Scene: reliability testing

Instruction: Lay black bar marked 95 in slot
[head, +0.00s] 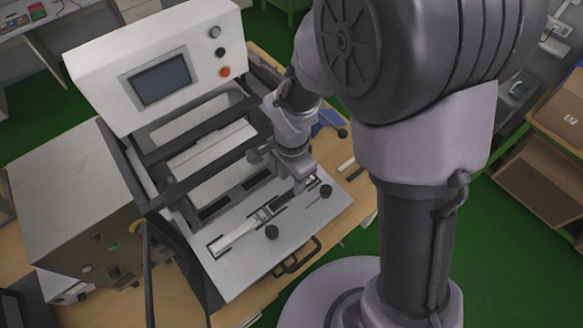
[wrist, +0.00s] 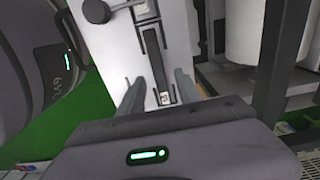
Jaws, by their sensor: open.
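A dark bar (wrist: 155,55) lies along the plate in the wrist view. A small white label with a dark mark (wrist: 164,98) is at its near end, too small to read surely. My gripper (wrist: 160,90) is open, one finger on each side of the bar's labelled end, with gaps to both. In the head view my gripper (head: 303,184) is low over the plate's right part and hides some of it. I cannot tell whether the bar is fully seated.
Black round knobs (head: 271,232) stand on the plate, one also near my gripper (head: 326,191). The machine's frame and its white panel with a screen (head: 160,80) rise behind. A small dark piece (head: 355,172) lies on the wooden table at right.

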